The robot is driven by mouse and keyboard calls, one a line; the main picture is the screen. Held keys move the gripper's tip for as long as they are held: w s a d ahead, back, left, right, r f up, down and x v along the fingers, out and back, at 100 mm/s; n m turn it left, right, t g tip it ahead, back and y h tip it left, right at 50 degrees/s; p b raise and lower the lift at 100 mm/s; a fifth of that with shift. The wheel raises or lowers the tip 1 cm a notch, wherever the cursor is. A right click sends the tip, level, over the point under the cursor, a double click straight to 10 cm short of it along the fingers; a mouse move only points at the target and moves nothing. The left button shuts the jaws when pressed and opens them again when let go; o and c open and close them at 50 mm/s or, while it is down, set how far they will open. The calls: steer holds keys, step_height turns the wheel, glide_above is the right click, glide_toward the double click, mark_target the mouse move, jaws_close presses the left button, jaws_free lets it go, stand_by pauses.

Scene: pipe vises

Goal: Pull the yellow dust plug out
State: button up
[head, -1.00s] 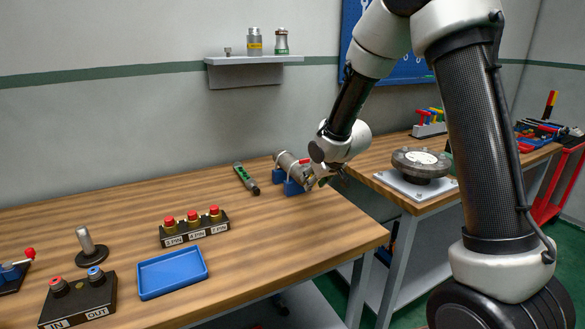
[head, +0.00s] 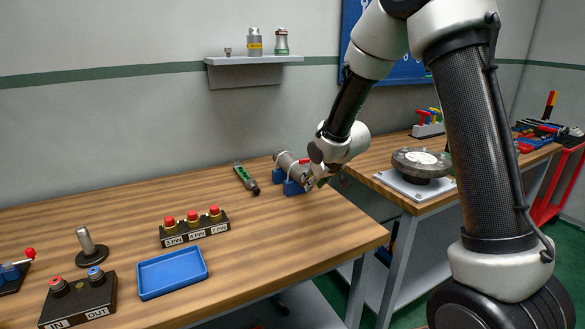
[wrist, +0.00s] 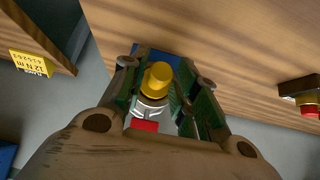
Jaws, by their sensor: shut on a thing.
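The yellow dust plug (wrist: 158,77) shows in the wrist view as a round yellow knob at the end of a silvery fitting (wrist: 152,106). My gripper (wrist: 160,82) has its green-padded fingers on either side of the plug and is shut on it. In the head view a grey cylinder (head: 287,162) lies in a blue vise (head: 291,187) with a red handle (head: 304,161), near the bench's right edge. My gripper (head: 318,180) is at its right end, where my wrist hides most of the plug.
A green and grey tool (head: 246,178) lies left of the vise. A black block with red-topped plugs (head: 194,226) and an empty blue tray (head: 172,272) are nearer. A second bench carries a round flange (head: 421,160).

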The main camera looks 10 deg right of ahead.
steer(key=shift+s+d, duration=0.2)
steer(key=shift+s, duration=0.4)
jaws_close()
steer(key=shift+s+d, duration=0.25)
steer(key=shift+s, duration=0.5)
steer(key=shift+s+d, duration=0.25)
steer(key=shift+s, duration=0.5)
